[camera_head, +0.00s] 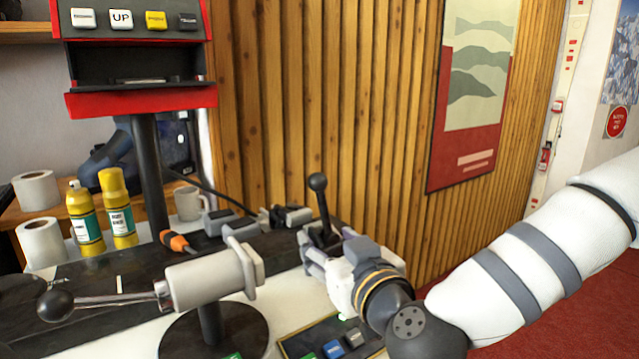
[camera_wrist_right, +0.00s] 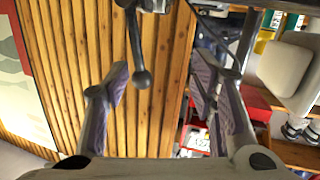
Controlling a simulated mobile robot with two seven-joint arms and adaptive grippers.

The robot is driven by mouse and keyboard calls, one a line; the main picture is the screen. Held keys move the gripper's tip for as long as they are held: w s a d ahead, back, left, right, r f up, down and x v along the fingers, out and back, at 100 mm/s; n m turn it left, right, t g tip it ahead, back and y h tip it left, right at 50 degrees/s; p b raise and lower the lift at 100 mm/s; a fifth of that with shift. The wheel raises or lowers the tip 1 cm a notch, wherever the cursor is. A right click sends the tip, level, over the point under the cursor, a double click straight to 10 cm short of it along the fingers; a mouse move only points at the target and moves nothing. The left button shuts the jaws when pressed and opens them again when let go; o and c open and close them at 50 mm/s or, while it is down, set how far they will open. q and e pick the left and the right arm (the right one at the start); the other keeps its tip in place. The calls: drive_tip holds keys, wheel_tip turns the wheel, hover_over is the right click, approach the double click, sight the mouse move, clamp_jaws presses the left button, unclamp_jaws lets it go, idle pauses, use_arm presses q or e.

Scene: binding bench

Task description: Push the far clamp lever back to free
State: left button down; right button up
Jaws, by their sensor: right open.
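The far clamp lever (camera_head: 320,205) is a black stick with a ball knob. It stands nearly upright on its dark clamp (camera_head: 318,236) at the bench's back right. My right gripper (camera_head: 324,252) is at this clamp, just in front of and below the knob. In the right wrist view, the lever's knob (camera_wrist_right: 142,79) shows between the two spread fingers of the right gripper (camera_wrist_right: 160,85), nearer the left finger. The gripper is open, and I see no clear contact with the lever. The gripper hides part of the clamp. My left gripper is not in view.
A grey cylinder unit (camera_head: 208,276) with a chrome, ball-ended lever (camera_head: 112,300) stands in the foreground. A keypad panel (camera_head: 330,342) lies in front of my right gripper. Yellow bottles (camera_head: 118,207), a mug (camera_head: 188,203) and an orange-handled tool (camera_head: 176,241) are at the left. A wooden wall (camera_head: 290,110) rises behind.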

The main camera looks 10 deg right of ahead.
drive_tip(key=t, duration=0.2)
approach(321, 187)
drive_tip(key=shift+h, duration=0.4)
drive_tip(key=w, duration=0.4)
drive_tip(key=w+a+b, duration=0.1)
drive_tip(key=w, duration=0.6)
drive_tip(key=shift+w+a+r+b, duration=0.15)
drive_tip(key=shift+w+b, duration=0.15)
drive_tip(key=shift+b, duration=0.05)
drive_tip(key=shift+w+r, duration=0.1)
drive_tip(key=shift+w, duration=0.1)
clamp_jaws()
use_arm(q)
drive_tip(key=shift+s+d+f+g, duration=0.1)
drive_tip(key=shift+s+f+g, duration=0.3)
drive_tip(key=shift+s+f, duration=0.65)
